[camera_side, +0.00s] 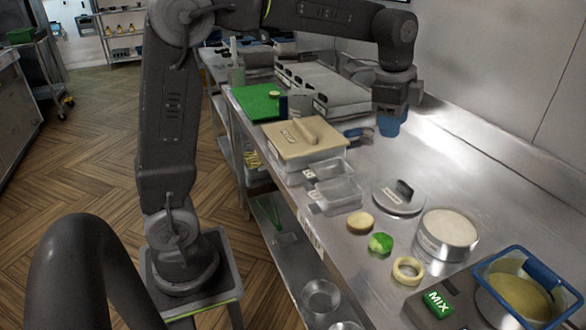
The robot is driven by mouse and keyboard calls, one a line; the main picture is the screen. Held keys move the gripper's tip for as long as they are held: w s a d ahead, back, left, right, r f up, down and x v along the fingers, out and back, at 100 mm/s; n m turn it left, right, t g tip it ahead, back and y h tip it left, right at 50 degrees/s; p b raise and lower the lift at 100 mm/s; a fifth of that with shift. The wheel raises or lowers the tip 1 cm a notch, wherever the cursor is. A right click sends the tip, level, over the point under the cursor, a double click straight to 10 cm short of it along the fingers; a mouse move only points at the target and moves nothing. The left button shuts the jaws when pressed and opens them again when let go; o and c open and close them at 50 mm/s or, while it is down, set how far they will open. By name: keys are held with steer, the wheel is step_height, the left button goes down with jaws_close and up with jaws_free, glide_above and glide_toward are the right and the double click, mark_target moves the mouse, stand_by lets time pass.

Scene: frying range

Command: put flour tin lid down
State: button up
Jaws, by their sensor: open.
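The flour tin lid (391,204), a round grey metal disc with a dark raised handle, lies on the steel counter. The flour tin (447,240) stands to its right and nearer the camera, uncovered, with pale flour showing at the top. My gripper (391,125) points down above the counter, higher in the picture than the lid and apart from it. Its blue tips are small here, and I see nothing held in them.
Left of the lid are clear containers (335,193) and a beige-lidded box (302,142). A potato piece (360,222), a green vegetable (380,243) and a pale ring (408,270) lie in front. A blue-framed basket (520,262) sits at lower right. Counter along the wall is clear.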

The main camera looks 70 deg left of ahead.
steer(key=s+d+f+n+t, duration=0.1)
steer(key=s+n, duration=0.4)
steer(key=s, duration=0.6)
steer(key=s+d+f+n+t, duration=0.2)
steer(key=s+n, duration=0.4)
steer(key=s, duration=0.6)
steer(key=shift+d+f, duration=0.2)
steer(key=shift+f, duration=0.1)
